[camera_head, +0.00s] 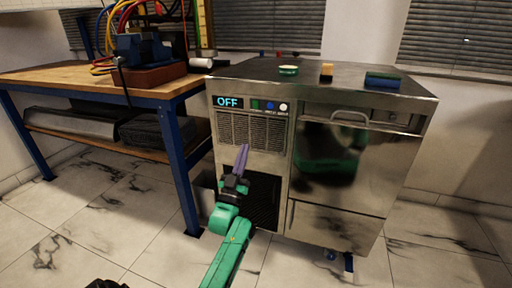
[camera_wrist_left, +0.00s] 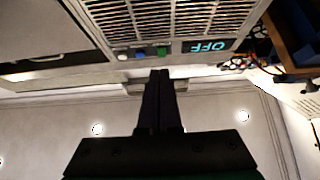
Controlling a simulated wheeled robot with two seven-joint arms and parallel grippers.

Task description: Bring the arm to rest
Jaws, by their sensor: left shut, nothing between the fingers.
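My left gripper (camera_head: 242,160) is at the end of my green left arm, in front of the steel machine's lower grille. It is shut and empty, its purple-grey fingers pointing up. In the left wrist view its fingers (camera_wrist_left: 160,100) are together, just short of the machine's front panel. The steel machine (camera_head: 360,195) has a display (camera_head: 228,102) reading OFF and green, blue and white buttons (camera_head: 270,106) beside it. The display (camera_wrist_left: 207,46) and buttons (camera_wrist_left: 143,52) also show upside down in the left wrist view. I cannot tell whether the fingers touch anything.
On the machine's top are a green round item (camera_head: 288,70), a yellow-and-black block (camera_head: 327,72) and a blue-green block (camera_head: 383,79). A wooden workbench (camera_head: 65,79) with blue legs stands left. Tiled floor (camera_head: 110,215) in front is mostly clear.

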